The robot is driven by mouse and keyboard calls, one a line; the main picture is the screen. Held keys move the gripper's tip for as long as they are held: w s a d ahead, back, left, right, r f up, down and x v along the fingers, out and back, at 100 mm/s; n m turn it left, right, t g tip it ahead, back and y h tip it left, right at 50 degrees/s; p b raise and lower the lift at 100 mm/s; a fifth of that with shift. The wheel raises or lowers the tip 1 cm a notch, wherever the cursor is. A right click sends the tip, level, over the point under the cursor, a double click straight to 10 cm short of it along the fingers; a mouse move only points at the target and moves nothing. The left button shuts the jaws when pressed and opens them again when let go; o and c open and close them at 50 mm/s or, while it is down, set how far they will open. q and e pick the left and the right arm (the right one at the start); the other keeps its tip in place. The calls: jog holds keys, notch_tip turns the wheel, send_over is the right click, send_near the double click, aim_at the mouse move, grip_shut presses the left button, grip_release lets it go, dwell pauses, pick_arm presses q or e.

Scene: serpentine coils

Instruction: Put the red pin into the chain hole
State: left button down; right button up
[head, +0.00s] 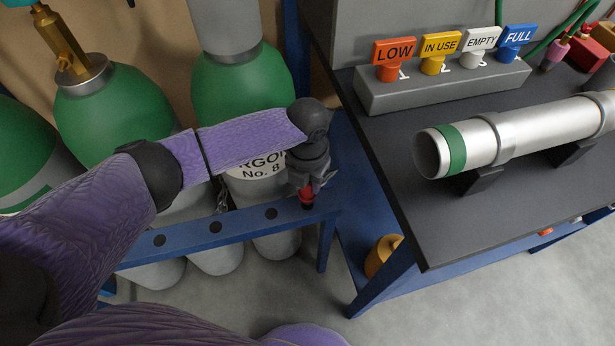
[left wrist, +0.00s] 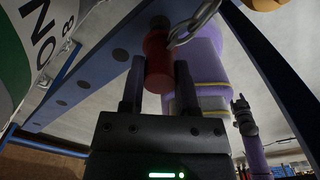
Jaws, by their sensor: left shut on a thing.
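My left gripper (head: 307,186) is shut on the red pin (head: 306,195), above the right end of the blue rail (head: 190,231). In the left wrist view, the red pin (left wrist: 157,65) sits between the two fingers of the left gripper (left wrist: 159,88). A dark round spot (left wrist: 160,22) on the rail lies just beyond the pin's end; whether the pin's tip is inside a hole I cannot tell. A steel chain (left wrist: 195,24) runs beside the pin. What looks like my right gripper (left wrist: 243,112) shows small and dark; its jaws are unclear.
Green-shouldered gas cylinders (head: 115,105) stand behind the rail, which has several dark holes. A dark workbench (head: 440,220) on the right carries a silver tube (head: 475,148) and a grey block (head: 440,92) with coloured tags. A yellow-orange object (head: 382,255) sits below the bench.

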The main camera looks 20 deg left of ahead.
aim_at(307, 194)
pick_arm(q)
jog(key=shift+f+b, duration=0.75)
jog(key=shift+f, duration=0.75)
jog(key=shift+f, duration=0.1)
jog(key=shift+f+b, duration=0.55)
jog(key=shift+f, duration=0.1)
jog(key=shift+s, duration=0.1)
